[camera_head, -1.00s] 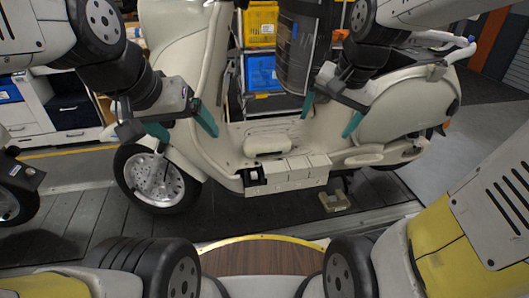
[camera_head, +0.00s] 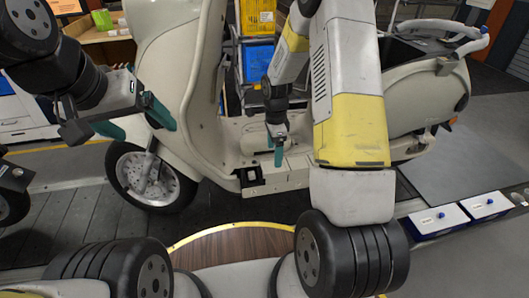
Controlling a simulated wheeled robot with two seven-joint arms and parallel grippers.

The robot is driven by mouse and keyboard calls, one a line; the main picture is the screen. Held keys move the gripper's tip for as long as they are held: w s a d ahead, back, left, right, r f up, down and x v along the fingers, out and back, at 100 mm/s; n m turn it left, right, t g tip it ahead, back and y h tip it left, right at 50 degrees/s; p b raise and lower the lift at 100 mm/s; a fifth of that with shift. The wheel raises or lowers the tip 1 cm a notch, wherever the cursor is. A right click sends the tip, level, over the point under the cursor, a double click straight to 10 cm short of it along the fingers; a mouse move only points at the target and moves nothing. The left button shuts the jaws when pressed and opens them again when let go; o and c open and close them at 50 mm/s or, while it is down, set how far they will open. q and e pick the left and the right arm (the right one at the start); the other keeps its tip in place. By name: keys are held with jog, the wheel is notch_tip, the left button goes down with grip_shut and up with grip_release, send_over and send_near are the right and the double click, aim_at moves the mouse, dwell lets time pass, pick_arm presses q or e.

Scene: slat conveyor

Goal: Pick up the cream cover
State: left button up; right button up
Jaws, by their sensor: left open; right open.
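A cream raised piece (camera_head: 254,141), which may be the cream cover, sits on the footboard of the cream scooter (camera_head: 197,110). My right gripper (camera_head: 277,153) is open, pointing down over the footboard at the right end of this piece, and partly hides it. I cannot tell whether they touch. My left gripper (camera_head: 136,120) is open and empty, in front of the scooter's front fender and well left of the piece. My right arm hides the middle of the scooter and part of the footboard.
A dark square opening (camera_head: 252,175) shows in the footboard's near side. Two white trays (camera_head: 438,221) with blue ends stand at the right. Yellow (camera_head: 257,17) and blue (camera_head: 258,65) bins stand behind the scooter.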

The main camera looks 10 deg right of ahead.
aim_at(274, 172)
notch_tip(274, 172, down, 6)
jog(key=shift+d+f, duration=0.1)
jog(key=shift+d, duration=0.05)
jog(key=c, duration=1.6)
